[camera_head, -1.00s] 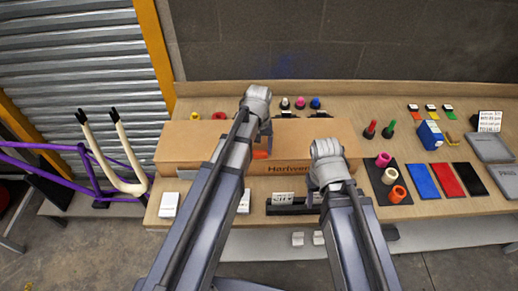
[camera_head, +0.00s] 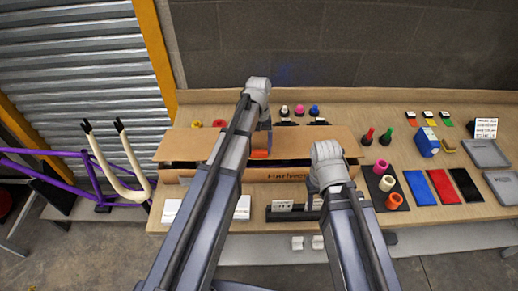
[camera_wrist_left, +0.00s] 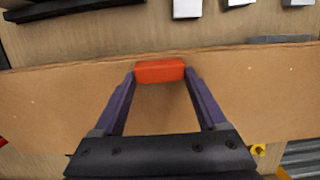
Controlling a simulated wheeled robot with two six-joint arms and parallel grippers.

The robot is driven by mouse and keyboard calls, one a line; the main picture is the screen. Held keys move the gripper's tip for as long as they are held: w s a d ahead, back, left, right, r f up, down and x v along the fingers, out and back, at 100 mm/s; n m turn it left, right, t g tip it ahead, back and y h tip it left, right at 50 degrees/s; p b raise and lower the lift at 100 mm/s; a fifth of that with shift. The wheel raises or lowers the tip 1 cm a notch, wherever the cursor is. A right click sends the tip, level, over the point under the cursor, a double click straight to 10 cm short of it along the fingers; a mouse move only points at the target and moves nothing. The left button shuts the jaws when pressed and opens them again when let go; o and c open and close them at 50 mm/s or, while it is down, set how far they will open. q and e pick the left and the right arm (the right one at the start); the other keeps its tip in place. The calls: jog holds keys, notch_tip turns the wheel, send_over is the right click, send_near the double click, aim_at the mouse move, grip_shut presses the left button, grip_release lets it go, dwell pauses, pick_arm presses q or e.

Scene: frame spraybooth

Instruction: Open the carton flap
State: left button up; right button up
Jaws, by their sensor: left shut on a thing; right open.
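The brown carton (camera_head: 285,174) sits on the bench with printed lettering on its front face. Its long flap (camera_head: 190,145) is tilted up, and a dark opening shows below its front edge. An orange tab (camera_head: 259,154) is on the flap's edge. My left gripper (camera_wrist_left: 160,75) is shut on the orange tab, with a finger at each end, and the flap (camera_wrist_left: 60,105) fills the middle of the left wrist view. My right gripper (camera_head: 325,187) is open and empty in front of the carton's right part; its fingers are partly hidden. My left arm hides part of the carton.
A dark holder with white labels (camera_head: 284,205) stands before the carton. Rolls on a dark mat (camera_head: 391,208), coloured pads (camera_head: 420,187) and a blue box (camera_head: 427,141) lie to the right. Small bottles (camera_head: 299,109) stand behind. A purple frame (camera_head: 95,180) is left of the bench.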

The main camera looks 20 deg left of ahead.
pick_arm(q)
jog(key=shift+w+r, duration=0.1)
jog(key=shift+w+a+r+g+p, duration=0.1)
jog(key=shift+w+r+g+p, duration=0.25)
jog(key=shift+r, duration=0.2)
jog(key=shift+w+a+r+g+p, duration=0.1)
jog(key=shift+w+r+g+p, duration=0.2)
jog(key=shift+r+g, duration=0.2)
jog(key=shift+s, duration=0.1)
jog(key=o, duration=1.4)
jog(key=shift+r, duration=0.1)
jog(key=p+v, duration=0.6)
jog(key=shift+a+r, duration=0.1)
jog(key=shift+r, duration=0.25)
